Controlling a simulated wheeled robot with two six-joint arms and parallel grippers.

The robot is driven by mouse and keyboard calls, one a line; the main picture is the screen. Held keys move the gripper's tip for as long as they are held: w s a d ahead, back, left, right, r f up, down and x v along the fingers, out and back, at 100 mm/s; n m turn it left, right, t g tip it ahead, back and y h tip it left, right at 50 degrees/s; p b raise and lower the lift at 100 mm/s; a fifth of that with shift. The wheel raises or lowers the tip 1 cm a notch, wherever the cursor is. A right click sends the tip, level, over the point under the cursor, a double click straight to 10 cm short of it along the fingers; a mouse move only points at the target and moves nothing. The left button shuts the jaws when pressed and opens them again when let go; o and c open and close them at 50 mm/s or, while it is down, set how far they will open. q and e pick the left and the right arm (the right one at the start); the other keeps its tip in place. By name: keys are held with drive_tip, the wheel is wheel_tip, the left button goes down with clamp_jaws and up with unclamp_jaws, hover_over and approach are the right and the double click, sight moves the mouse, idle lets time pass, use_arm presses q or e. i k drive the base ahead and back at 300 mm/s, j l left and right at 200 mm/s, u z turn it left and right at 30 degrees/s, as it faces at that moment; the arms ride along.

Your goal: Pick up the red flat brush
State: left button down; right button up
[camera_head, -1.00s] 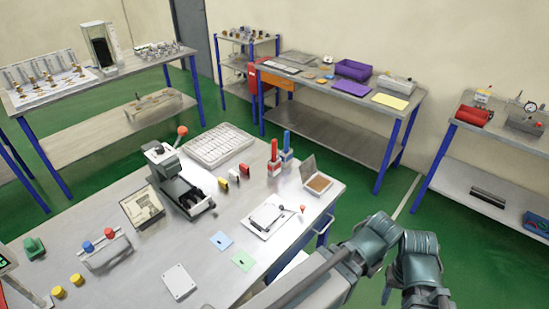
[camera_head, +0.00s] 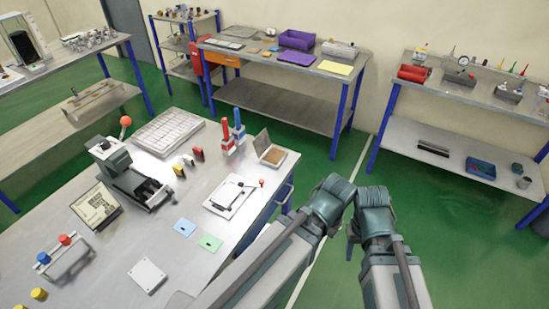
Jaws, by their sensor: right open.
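A narrow red upright tool (camera_head: 227,137) stands at the far right corner of the near workbench, beside a similar blue one (camera_head: 238,128). It may be the red flat brush, but its bristles cannot be made out. My arm links bend at the lower middle, over the floor right of the bench and well apart from the red tool. My right gripper is open, though its fingers are hard to make out among the links. Nothing shows held. My left gripper is not in view.
The near workbench (camera_head: 120,240) also carries a grey tray (camera_head: 167,131), a press-like device (camera_head: 125,175), a white plate with a clamp (camera_head: 231,195) and an open box (camera_head: 270,152). Other benches stand along the wall. Green floor (camera_head: 330,255) is clear right of the workbench.

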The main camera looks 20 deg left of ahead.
sight(225, 125)
drive_tip(key=i+l+u, duration=0.35)
drive_tip(key=i, duration=0.15)
drive_tip(key=i+l+u, duration=0.75)
drive_tip(key=i+l, duration=0.1)
